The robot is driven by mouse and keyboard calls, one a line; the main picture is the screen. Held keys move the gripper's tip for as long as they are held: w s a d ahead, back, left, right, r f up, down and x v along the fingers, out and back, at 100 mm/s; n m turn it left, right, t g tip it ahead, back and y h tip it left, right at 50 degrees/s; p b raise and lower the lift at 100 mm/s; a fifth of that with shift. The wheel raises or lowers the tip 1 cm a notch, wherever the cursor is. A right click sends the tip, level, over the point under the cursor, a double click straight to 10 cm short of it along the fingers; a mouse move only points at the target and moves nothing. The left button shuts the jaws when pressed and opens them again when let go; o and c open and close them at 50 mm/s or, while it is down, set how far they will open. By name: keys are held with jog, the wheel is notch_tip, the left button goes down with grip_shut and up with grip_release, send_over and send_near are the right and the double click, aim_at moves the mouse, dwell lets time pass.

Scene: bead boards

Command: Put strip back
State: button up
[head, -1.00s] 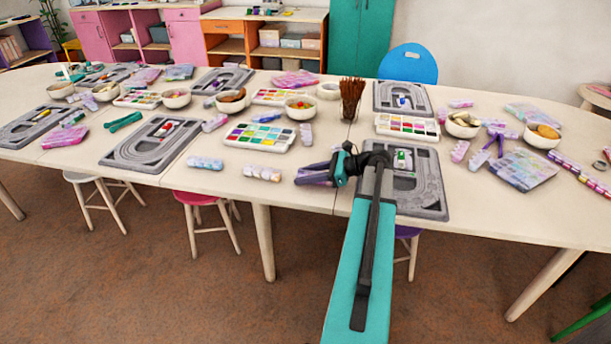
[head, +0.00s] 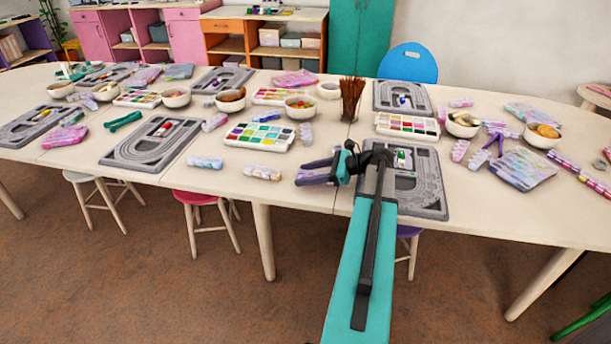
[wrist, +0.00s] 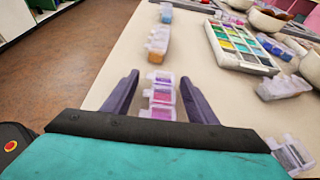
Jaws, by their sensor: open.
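My gripper (head: 304,176) is open at the table's front edge, left of the near right bead board, with its purple fingers pointing left in the head view. In the wrist view a strip of small clear lidded boxes with pink and purple contents (wrist: 162,97) shows between the spread fingertips (wrist: 159,80), apart from both fingers. Its height relative to the fingers is hard to tell. In the head view I cannot make it out behind the gripper. Farther left along the edge lie a strip with an orange end (head: 262,173) and a bluish strip (head: 205,162).
A grey bead board (head: 428,200) lies right of my gripper. A bead tray (head: 260,137), a white bowl (head: 300,112) and a cup of brown sticks (head: 351,97) stand behind. Another strip (head: 306,134) lies by the tray. Bare tabletop (head: 232,180) separates the two front-edge strips.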

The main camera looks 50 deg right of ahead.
jog(key=v, duration=1.1)
jog(key=shift+s+r, duration=0.15)
jog(key=shift+r, duration=0.1)
dwell(0.4)
